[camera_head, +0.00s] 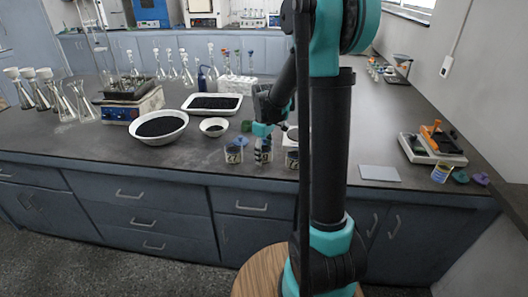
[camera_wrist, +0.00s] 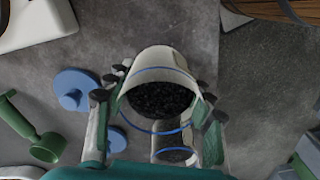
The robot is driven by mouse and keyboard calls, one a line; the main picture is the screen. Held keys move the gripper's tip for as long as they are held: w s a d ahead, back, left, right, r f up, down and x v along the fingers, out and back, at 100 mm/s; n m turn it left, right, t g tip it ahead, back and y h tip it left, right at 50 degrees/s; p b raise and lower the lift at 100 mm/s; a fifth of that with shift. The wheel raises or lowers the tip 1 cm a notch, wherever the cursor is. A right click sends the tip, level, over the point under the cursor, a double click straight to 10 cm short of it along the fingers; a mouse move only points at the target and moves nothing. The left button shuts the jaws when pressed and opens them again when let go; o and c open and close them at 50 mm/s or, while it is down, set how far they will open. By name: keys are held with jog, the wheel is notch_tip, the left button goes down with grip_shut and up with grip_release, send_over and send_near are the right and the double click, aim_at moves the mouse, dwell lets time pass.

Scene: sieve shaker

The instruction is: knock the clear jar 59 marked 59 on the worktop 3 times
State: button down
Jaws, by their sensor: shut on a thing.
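My gripper (camera_head: 263,131) is above the front of the worktop (camera_head: 215,168), closed around a clear jar (camera_head: 264,153) with dark grains inside. In the wrist view the open-topped jar (camera_wrist: 160,92) sits between the two fingers of the gripper (camera_wrist: 157,115). A blue ring runs around it. Its number cannot be read, so I cannot confirm that it is jar 59. I cannot tell whether its base touches the worktop.
Similar jars stand close by, one to the left (camera_head: 233,154) and one to the right (camera_head: 292,160). A white bowl (camera_head: 158,140), a small bowl (camera_head: 214,134) and a tray (camera_head: 190,111) lie behind left. A blue lid (camera_wrist: 73,88) and green scoop (camera_wrist: 42,146) lie nearby.

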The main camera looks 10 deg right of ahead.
jog(key=shift+f, duration=0.9)
jog(key=shift+s+f, duration=0.1)
jog(key=shift+f, duration=0.15)
jog(key=c, duration=2.1)
grip_release()
jog(key=shift+f, duration=0.25)
jog(key=shift+r, duration=2.05)
grip_shut()
jog(key=shift+f, duration=0.1)
